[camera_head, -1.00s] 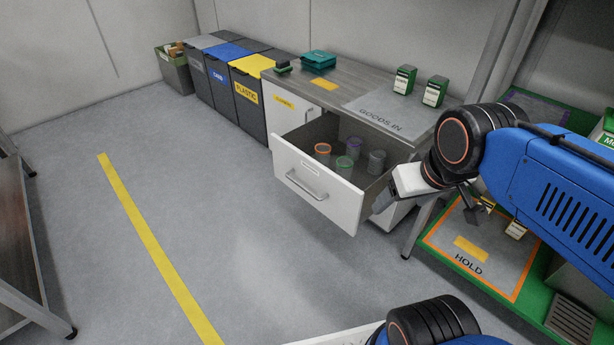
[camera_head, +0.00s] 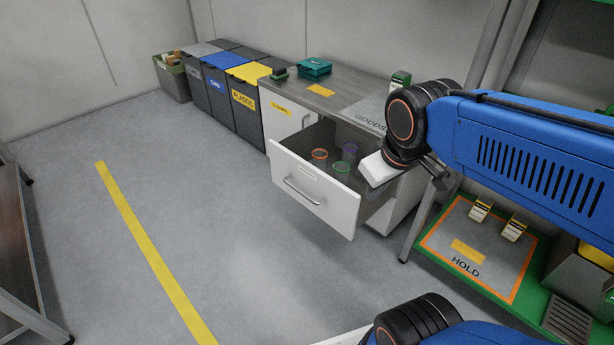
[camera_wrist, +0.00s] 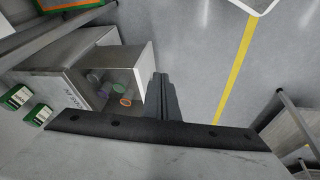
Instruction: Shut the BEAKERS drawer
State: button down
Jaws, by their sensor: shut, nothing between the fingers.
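The drawer (camera_head: 322,195) with a white front and a bar handle (camera_head: 303,190) stands pulled out of the white cabinet (camera_head: 280,122). Inside are beakers with orange (camera_head: 319,155), green (camera_head: 341,167) and purple (camera_head: 350,148) rims. The label on the front is too small to read. In the wrist view my gripper (camera_wrist: 161,95) is shut and empty, beside the outer face of the drawer front (camera_wrist: 148,72); contact cannot be told.
The worktop (camera_head: 345,85) holds a teal box (camera_head: 314,67) and green-white boxes. Bins (camera_head: 248,100) line the wall at left. A green HOLD shelf (camera_head: 470,250) stands at right. The floor (camera_head: 230,260) before the drawer is clear.

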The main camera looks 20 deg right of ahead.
jog(key=w+a+n+g, duration=0.1)
jog(key=w+n, duration=0.5)
jog(key=w, duration=0.2)
jog(key=n+g+h, duration=0.1)
jog(key=n+h, duration=0.2)
jog(key=n, duration=1.1)
send_near(310, 174)
jog(key=s+a+r, duration=0.3)
jog(key=s+a, duration=0.2)
jog(key=shift+h, duration=0.3)
jog(key=x, duration=0.3)
jog(key=d+x, duration=0.1)
jog(key=x, duration=0.3)
jog(key=w+d+r+x, duration=0.1)
jog(key=x, duration=0.3)
jog(key=shift+w+d, duration=0.25)
jog(key=shift+d, duration=0.3)
jog(key=shift+d, duration=0.1)
